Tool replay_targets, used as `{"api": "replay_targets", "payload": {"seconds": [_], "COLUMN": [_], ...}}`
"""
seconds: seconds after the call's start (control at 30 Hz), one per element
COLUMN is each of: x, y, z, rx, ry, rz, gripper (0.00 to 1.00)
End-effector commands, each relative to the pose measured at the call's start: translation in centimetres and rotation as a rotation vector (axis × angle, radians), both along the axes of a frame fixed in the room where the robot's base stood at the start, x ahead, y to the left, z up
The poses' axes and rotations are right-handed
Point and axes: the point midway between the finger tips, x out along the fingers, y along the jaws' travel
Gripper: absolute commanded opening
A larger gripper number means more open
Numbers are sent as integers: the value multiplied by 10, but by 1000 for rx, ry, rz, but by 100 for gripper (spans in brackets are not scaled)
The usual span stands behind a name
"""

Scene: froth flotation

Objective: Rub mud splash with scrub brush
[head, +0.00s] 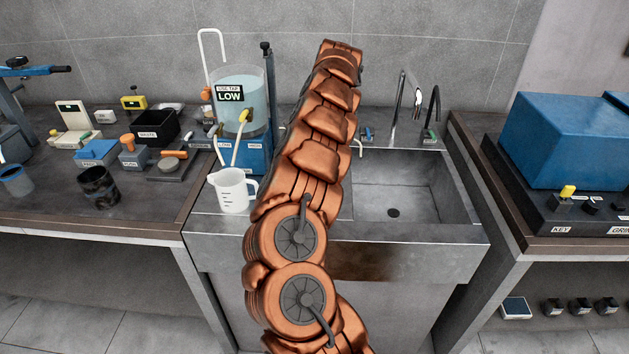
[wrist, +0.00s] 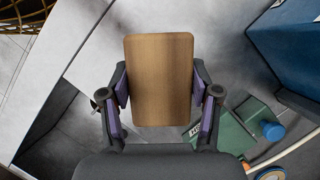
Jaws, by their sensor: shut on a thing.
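My gripper (wrist: 160,88) shows in the wrist view, with its two purple-padded fingers closed on the sides of the scrub brush (wrist: 160,62). The brush shows as a flat wooden block; its bristles are hidden. In the head view my copper arm hides the gripper and the brush. The mud splash (head: 362,262) is a dark brown smear on the front face of the steel sink unit (head: 455,232), just right of my arm. The left end of the smear may be hidden behind my arm. I cannot make out the splash in the wrist view.
A white measuring jug (head: 232,192) stands left of my arm, below a water tank (head: 240,95) marked LOW. The sink basin (head: 400,190) looks empty. Taps (head: 399,97) rise behind it. A blue machine (head: 565,140) stands on the right bench; the left bench is cluttered.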

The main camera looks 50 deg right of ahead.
Motion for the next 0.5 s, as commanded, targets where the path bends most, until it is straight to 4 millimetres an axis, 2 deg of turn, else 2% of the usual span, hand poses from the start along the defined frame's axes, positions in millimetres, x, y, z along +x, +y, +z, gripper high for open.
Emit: {"api": "replay_targets", "payload": {"seconds": [0.03, 0.2, 0.5], "x": [0, 1, 2], "y": [0, 2, 3], "z": [8, 18, 19], "rx": [0, 1, 2], "ry": [0, 1, 1], "rz": [1, 4, 5], "gripper": [29, 29, 29]}}
